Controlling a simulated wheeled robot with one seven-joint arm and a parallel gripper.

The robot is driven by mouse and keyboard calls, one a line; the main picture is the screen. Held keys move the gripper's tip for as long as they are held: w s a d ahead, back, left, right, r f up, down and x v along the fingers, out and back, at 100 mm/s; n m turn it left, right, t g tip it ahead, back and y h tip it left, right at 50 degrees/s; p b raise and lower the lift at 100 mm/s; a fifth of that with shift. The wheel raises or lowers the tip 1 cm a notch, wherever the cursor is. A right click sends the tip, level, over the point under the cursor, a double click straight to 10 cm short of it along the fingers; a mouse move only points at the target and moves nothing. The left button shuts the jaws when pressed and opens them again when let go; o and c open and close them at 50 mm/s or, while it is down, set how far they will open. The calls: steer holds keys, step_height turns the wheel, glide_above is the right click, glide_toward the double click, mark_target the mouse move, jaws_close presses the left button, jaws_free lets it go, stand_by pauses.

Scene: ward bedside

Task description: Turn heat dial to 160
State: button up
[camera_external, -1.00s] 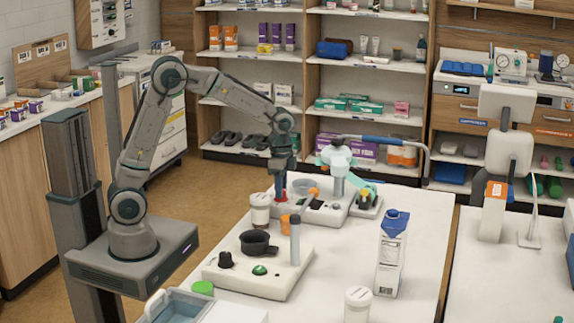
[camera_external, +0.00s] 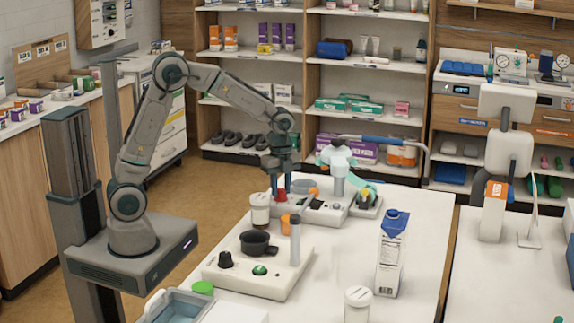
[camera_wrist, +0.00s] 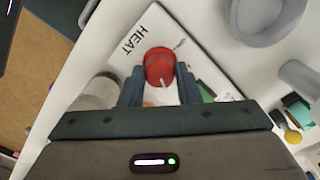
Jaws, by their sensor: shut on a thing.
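The red heat dial (camera_wrist: 158,64) stands between the two fingers of my gripper (camera_wrist: 160,84) in the wrist view. It sits on a white panel (camera_wrist: 133,55) printed "HEAT". A small pale mark shows on its near side; the scale numbers, 160 included, cannot be read. In the external view my gripper (camera_external: 280,184) points down onto the red dial (camera_external: 281,196) at the left end of the white device (camera_external: 315,213). The gripper is shut on the dial, and the fingers hide part of its sides.
A lidded jar (camera_external: 260,214) stands close to the left of the dial. An orange cup (camera_external: 285,223) and a white unit with a black pan (camera_external: 259,243) are nearer the camera. A blue-topped carton (camera_external: 390,260) stands to the right, with clear tabletop around it.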

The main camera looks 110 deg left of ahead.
mark_target(281, 190)
steer(key=shift+r+m, duration=0.1)
steer(key=shift+m, duration=0.2)
stand_by(0.4)
steer(key=o, duration=1)
step_height(281, 190, up, 14)
steer(key=shift+f, duration=0.15)
steer(key=s+d+f+n+t, duration=0.1)
steer(key=s+d+f+n, duration=0.1)
steer(key=d, duration=0.7)
steer(key=s+d+f+n+t, duration=0.1)
steer(key=s+d+f+n, duration=0.1)
steer(key=s+d+n, duration=0.2)
steer(key=s+d+f+n, duration=0.2)
steer(key=s+d, duration=0.5)
steer(key=d, duration=0.8)
steer(key=shift+s+f+n+t, duration=0.25)
steer(key=shift+f+n+t, duration=0.15)
